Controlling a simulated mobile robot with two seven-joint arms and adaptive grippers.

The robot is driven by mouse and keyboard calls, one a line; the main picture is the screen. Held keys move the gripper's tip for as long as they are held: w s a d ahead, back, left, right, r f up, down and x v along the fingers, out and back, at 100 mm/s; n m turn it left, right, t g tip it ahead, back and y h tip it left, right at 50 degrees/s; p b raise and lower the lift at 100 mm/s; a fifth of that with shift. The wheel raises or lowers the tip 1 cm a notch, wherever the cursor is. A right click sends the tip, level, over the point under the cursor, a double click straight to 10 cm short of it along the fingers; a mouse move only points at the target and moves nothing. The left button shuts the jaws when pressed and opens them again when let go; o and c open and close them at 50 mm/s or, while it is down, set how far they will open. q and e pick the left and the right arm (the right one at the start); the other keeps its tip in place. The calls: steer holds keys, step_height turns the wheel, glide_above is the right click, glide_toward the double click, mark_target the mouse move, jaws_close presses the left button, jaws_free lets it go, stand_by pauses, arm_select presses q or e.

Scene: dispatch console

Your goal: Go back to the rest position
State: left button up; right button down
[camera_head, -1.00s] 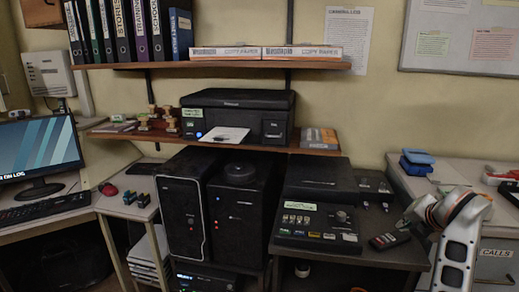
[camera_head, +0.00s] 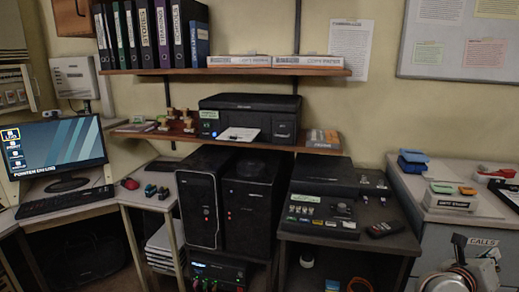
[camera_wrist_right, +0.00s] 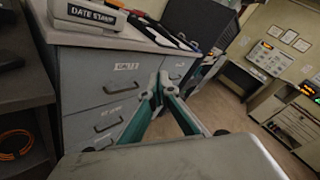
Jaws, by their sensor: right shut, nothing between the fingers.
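My right gripper (camera_wrist_right: 160,84) shows in the right wrist view with its green-sided fingers closed together and nothing between them. It is in front of the grey drawer cabinet (camera_wrist_right: 88,86), with open floor to its right. In the head view, only part of my right arm shows at the bottom right corner, low in front of the cabinet (camera_head: 440,238). My left gripper is in neither view.
A dark desk unit with buttons (camera_head: 318,218) and a remote (camera_head: 385,229) stand left of the cabinet. A date stamp box (camera_wrist_right: 92,14) sits on the cabinet top. Black computer towers (camera_head: 200,198) stand mid-view. Floor (camera_wrist_right: 215,105) is clear right of the cabinet.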

steer(key=a+r+n+t+y, duration=0.2)
steer(key=a+r+n+t, duration=0.1)
steer(key=a+n+t, duration=1.05)
steer(key=s+a+f+n+y+p, duration=0.25)
steer(key=a+f+n+y, duration=0.95)
steer(key=n, duration=0.6)
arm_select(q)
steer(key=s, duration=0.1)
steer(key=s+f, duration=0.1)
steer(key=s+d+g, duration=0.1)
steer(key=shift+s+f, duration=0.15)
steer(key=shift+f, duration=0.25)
arm_select(e)
steer(key=s+a+f+n+g+y, duration=0.2)
steer(key=s+a+f+n+g, duration=0.3)
steer(key=s+f, duration=0.5)
steer(key=s+a+f+n+g+y, duration=0.1)
steer(key=s+a+f+n+g, duration=0.5)
steer(key=s+f+n, duration=0.3)
step_height(320, 180, down, 3)
steer(key=shift+s+a+f+y, duration=0.15)
steer(key=shift+s+a+y, duration=0.3)
steer(key=shift+a, duration=0.25)
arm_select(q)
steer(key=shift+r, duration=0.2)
